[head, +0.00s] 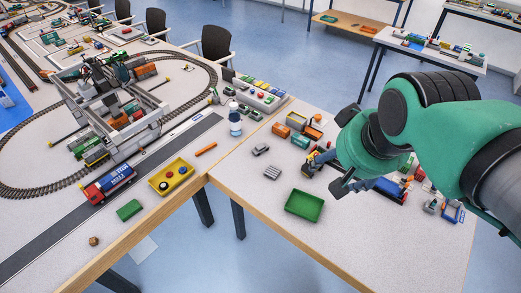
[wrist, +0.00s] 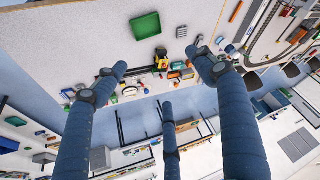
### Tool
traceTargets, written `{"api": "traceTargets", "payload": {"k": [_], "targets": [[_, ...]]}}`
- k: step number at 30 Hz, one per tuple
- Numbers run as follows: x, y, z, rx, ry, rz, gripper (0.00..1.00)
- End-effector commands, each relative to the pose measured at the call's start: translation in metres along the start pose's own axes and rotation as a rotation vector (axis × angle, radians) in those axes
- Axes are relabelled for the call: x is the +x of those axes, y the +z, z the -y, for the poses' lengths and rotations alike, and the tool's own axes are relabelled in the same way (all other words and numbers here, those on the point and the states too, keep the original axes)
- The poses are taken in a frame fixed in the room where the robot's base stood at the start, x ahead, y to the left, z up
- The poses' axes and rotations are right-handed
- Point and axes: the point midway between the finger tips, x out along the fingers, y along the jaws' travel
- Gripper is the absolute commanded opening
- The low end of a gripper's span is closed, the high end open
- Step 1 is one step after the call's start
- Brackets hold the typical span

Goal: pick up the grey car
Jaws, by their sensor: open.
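The grey car (head: 260,149) is small and sits on the right-hand table, left of my gripper (head: 340,152) in the head view. In the wrist view the grey car (wrist: 199,40) shows small near the tip of the right finger. My gripper (wrist: 157,62) is open, its fingers spread wide with nothing between them. It hangs above the table and is apart from the car.
A grey ribbed block (head: 271,172) lies close to the car. A green tray (head: 304,205) stands nearer the front. A yellow tray (head: 171,177) sits on the left table. The right table's front is clear.

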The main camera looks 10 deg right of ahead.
Motion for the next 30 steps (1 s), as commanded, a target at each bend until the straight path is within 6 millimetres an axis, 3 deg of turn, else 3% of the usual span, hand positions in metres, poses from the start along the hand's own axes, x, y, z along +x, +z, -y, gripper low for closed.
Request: {"api": "traceTargets", "payload": {"k": [14,23,30], "targets": [[0.039,-0.103,0.014,0.162,0.019,0.075,0.70],[0.082,-0.164,0.026,0.267,0.039,0.120,0.70],[0.127,-0.208,0.037,0.349,0.060,0.153,0.70]]}}
